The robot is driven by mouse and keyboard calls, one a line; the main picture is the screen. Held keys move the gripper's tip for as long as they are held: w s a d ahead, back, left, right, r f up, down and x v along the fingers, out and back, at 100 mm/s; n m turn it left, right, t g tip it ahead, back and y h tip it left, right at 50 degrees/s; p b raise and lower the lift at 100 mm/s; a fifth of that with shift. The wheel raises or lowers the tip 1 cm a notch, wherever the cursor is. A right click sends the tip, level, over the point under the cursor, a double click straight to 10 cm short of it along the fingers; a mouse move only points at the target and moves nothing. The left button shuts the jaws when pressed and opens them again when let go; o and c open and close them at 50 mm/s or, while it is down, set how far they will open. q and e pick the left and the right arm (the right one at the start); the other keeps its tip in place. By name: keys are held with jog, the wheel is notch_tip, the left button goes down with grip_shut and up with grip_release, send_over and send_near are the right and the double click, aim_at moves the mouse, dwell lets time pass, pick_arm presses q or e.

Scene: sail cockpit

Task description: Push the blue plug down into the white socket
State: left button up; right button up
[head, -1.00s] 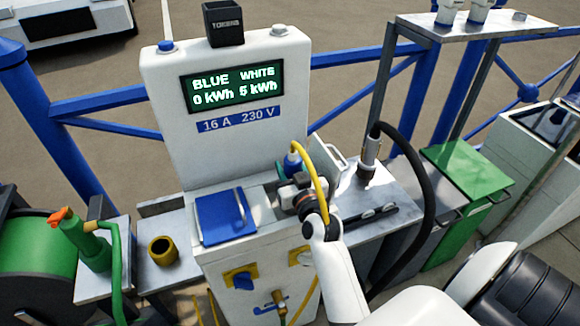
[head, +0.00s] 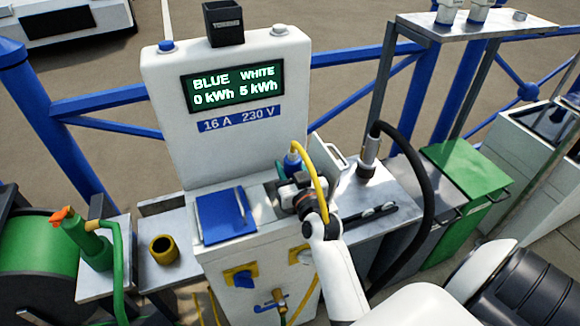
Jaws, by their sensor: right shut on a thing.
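The blue plug (head: 291,160) stands about upright at the right side of the pedestal top, with a yellow cable (head: 315,160) arching from its top. My right gripper (head: 290,180) is at the plug from the front right and is shut on it. The gripper and wrist hide the plug's lower part and the white socket, so I cannot tell how far the plug sits in. A blue flap (head: 225,215) lies left of the gripper on the pedestal top. My left gripper is out of view.
The pedestal display (head: 232,86) reads BLUE 0 kWh, WHITE 5 kWh. A black hose with a metal nozzle (head: 369,152) stands right of my arm. A green bin (head: 465,170) is farther right. A yellow-brown cup (head: 163,249) and green sprayer (head: 85,240) are at left.

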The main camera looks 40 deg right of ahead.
jog(key=shift+f+b, duration=0.35)
jog(key=shift+f, duration=0.1)
jog(key=o, duration=0.9)
jog(key=shift+f, duration=0.1)
jog(key=shift+s, duration=0.1)
jog(key=p+v, duration=0.3)
jog(key=v, duration=0.8)
jog(key=shift+a, duration=0.1)
dwell(0.3)
